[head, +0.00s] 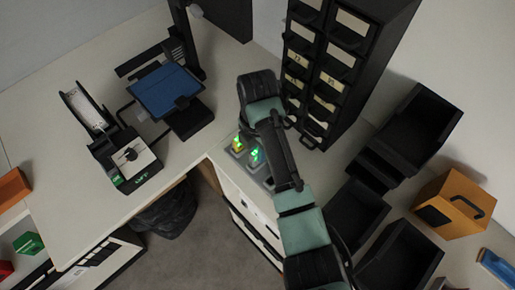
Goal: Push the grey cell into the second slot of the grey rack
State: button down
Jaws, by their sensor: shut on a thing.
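My arm (296,226) reaches up from the bottom edge across the middle of the head view. Its black and teal links cover part of the white counter. My gripper's fingers do not show; they are hidden behind or beneath the arm. A row of small grey holders stands on the counter just left of the arm, possibly the grey rack (238,152). Two of them show lit pieces, one orange and green, one green. A further holder is partly covered by the arm. I cannot make out the grey cell, nor whether it touches a slot.
A tall black drawer cabinet (342,64) stands close behind the arm. Black open bins (421,131) and an orange box (453,204) lie to the right. A blue-topped device (166,90) and a black and white machine (133,159) stand on the left worktop, with bare surface around them.

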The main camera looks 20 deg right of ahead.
jog(key=shift+f, duration=0.55)
dwell(0.5)
jog(key=c, duration=0.7)
grip_release()
jog(key=shift+c, duration=0.2)
notch_tip(320, 180, up, 13)
jog(key=p, duration=0.4)
